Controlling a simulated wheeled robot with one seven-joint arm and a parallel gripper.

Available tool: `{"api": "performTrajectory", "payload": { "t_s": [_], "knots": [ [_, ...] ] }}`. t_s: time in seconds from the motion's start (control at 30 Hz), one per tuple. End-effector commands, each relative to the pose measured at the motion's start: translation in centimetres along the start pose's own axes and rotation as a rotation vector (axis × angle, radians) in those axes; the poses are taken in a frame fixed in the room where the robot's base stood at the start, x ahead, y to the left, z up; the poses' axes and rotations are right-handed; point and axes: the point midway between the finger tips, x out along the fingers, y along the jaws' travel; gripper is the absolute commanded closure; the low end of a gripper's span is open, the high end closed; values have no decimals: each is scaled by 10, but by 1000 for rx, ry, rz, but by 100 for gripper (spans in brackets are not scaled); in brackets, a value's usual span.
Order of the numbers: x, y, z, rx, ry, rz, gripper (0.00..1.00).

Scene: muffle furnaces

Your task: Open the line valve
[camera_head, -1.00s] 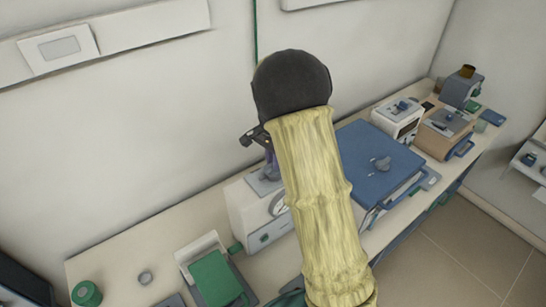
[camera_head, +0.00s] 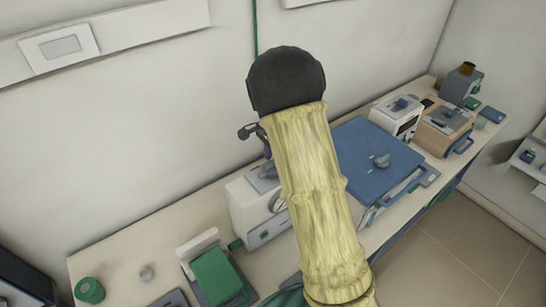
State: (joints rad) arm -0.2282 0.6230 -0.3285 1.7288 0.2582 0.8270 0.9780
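My arm, in a pale yellow sleeve with a black rounded joint, fills the middle of the head view. A small dark part at its left edge looks like part of my gripper (camera_head: 247,132); the rest is hidden behind the arm. Whether its fingers are open or shut does not show. A thin green line (camera_head: 255,30) runs down the wall and passes out of sight behind the black joint. I cannot make out the line valve; it may be hidden behind my arm.
A long bench (camera_head: 130,262) runs along the wall. A white instrument with a dial (camera_head: 247,215) stands left of my arm, partly covered. A blue-topped box (camera_head: 372,160) stands to the right. Smaller devices (camera_head: 446,130) stand farther right. A green tray (camera_head: 215,278) lies in front.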

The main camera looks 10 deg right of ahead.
Motion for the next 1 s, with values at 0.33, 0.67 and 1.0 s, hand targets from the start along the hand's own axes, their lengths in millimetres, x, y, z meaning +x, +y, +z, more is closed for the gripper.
{"api": "performTrajectory", "payload": {
  "t_s": [0.33, 0.67, 1.0],
  "knots": [
    [-1, 0, 1, -2, -2, 2, 65],
    [-46, -1, 0, -3, 0, -3, 65],
    [-114, 0, 0, -1, 0, -1, 65]
  ]
}}
